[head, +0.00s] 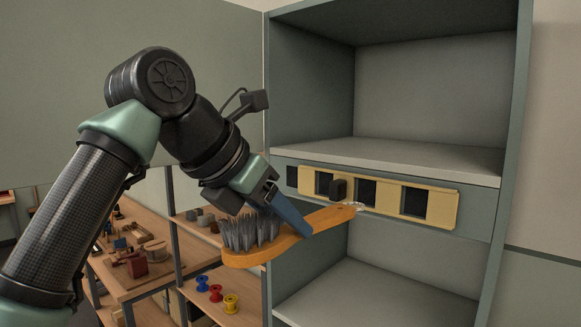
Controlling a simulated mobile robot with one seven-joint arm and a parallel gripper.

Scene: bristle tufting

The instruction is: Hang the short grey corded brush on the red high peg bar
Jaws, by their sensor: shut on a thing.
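My gripper (302,230) is shut on the orange wooden handle of a brush (334,215) with grey bristles (250,232). The brush lies roughly level, bristles up, head to the left and handle end to the right. A small whitish bit, perhaps its cord, shows at the handle end (358,206); I cannot tell whether it touches anything. Behind the handle end is a pale yellow bar (385,196) with dark square openings and a dark block or peg (337,189) sticking out. No red peg bar is visible in this view.
The yellow bar is on the front of a grey-green cabinet (514,120), below its shelf (420,163). The bays above and below look empty. At left are a wooden workbench (130,288) with small items, and a shelf with blue (202,284), red (216,293) and yellow (231,304) spools.

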